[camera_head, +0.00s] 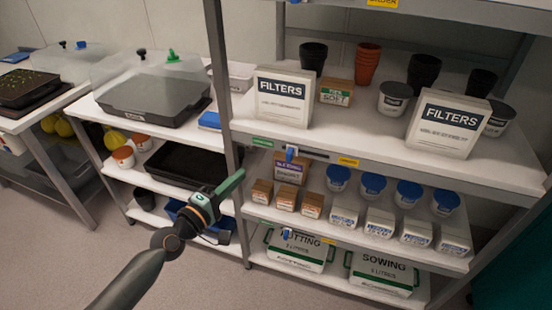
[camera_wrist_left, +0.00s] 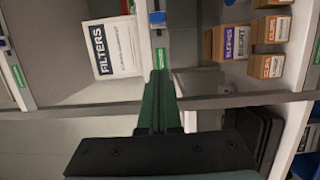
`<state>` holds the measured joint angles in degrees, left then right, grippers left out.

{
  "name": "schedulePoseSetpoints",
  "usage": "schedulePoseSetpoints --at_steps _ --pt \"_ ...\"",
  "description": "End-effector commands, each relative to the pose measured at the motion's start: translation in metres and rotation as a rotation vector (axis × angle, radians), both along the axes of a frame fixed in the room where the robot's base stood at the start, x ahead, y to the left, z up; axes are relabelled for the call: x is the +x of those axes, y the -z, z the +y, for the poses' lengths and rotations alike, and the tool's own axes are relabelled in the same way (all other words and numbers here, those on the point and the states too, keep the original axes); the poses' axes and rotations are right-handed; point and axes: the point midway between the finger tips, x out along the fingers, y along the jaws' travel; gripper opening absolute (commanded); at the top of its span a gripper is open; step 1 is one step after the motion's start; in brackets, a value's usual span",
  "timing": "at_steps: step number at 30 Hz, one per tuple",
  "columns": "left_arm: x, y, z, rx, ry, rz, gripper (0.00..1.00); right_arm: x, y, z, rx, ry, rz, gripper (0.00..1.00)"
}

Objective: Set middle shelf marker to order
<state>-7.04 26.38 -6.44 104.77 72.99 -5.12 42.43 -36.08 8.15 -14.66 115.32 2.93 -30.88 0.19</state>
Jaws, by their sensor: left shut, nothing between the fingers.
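The middle shelf marker (camera_head: 291,153) is a small blue slider on the front edge of the shelf that bears the filter boxes. It sits at the left end of a dark slot, near a green label (camera_head: 263,142); a yellow label (camera_head: 348,161) is past the slot's right end. In the left wrist view the blue marker (camera_wrist_left: 157,18) shows beyond the green label (camera_wrist_left: 162,57). My left gripper (camera_head: 240,173) is shut and empty, left of and below the marker, apart from it. Its green fingers (camera_wrist_left: 160,78) point toward the label. My right gripper is not in view.
A grey shelf post (camera_head: 224,90) stands just left of the label, close to my left gripper. Another blue marker (camera_head: 287,232) is on the lower shelf edge. Brown boxes (camera_head: 286,200) and blue-lidded tubs (camera_head: 372,185) stand below.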

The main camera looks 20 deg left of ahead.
Motion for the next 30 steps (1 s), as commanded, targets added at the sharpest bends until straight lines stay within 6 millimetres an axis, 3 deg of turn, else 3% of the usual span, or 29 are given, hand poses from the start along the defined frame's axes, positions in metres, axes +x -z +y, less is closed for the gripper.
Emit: schedulePoseSetpoints --at_steps 8,23,30 --pt "0.015 -0.001 -0.004 0.000 -0.001 -0.002 0.00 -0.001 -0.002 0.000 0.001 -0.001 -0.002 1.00" --pt "0.096 0.001 -0.028 0.002 0.001 -0.002 0.00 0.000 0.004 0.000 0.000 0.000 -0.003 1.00" --pt "0.095 -0.002 -0.060 0.000 0.002 0.001 0.00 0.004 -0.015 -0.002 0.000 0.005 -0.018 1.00"
